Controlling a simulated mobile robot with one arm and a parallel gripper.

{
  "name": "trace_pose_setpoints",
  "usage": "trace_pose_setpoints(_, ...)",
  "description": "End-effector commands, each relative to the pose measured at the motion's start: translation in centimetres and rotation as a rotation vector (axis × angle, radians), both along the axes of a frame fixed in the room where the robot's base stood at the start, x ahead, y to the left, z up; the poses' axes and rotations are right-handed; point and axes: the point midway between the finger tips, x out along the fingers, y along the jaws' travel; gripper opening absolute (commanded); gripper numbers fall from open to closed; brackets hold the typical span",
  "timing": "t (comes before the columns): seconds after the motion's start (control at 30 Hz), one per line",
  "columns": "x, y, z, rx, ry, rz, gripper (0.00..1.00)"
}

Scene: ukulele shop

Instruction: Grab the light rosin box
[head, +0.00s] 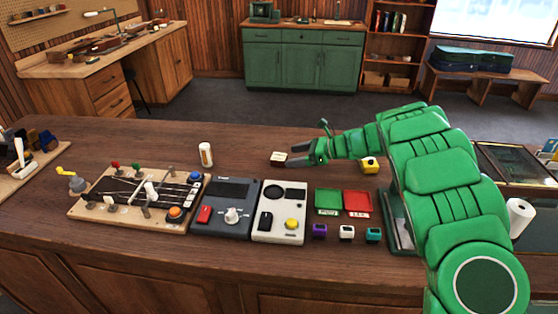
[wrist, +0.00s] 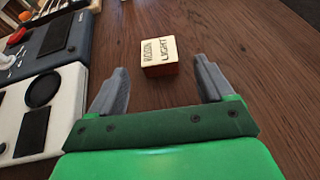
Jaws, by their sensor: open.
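The light rosin box (head: 278,158) is a small block with a cream top lettered "ROSIN LIGHT" and reddish-brown sides. It lies flat on the wooden counter. In the wrist view the box (wrist: 159,56) sits just beyond my fingertips, roughly midway between the two fingers and a little to the left. My gripper (head: 299,153) is open and empty, close to the box from its right side in the head view. In the wrist view my gripper (wrist: 160,77) shows its two grey fingers wide apart, with bare wood between them.
A white bottle (head: 206,155) stands left of the box. A white device (head: 279,212), dark device (head: 226,208), green tray (head: 328,201) and red tray (head: 357,203) lie nearer the front. Wood around the box is clear.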

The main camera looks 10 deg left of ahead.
Motion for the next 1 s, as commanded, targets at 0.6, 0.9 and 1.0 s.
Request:
trace_pose_setpoints(0.6, 0.4, 3.3, -1.3, -0.001, -0.002, -0.001, 0.81)
trace_pose_setpoints(0.9, 0.4, 3.2, -1.3, 0.0, -0.001, -0.002, 0.46)
trace_pose_setpoints(1.0, 0.4, 3.2, -1.3, 0.0, -0.001, -0.002, 0.3)
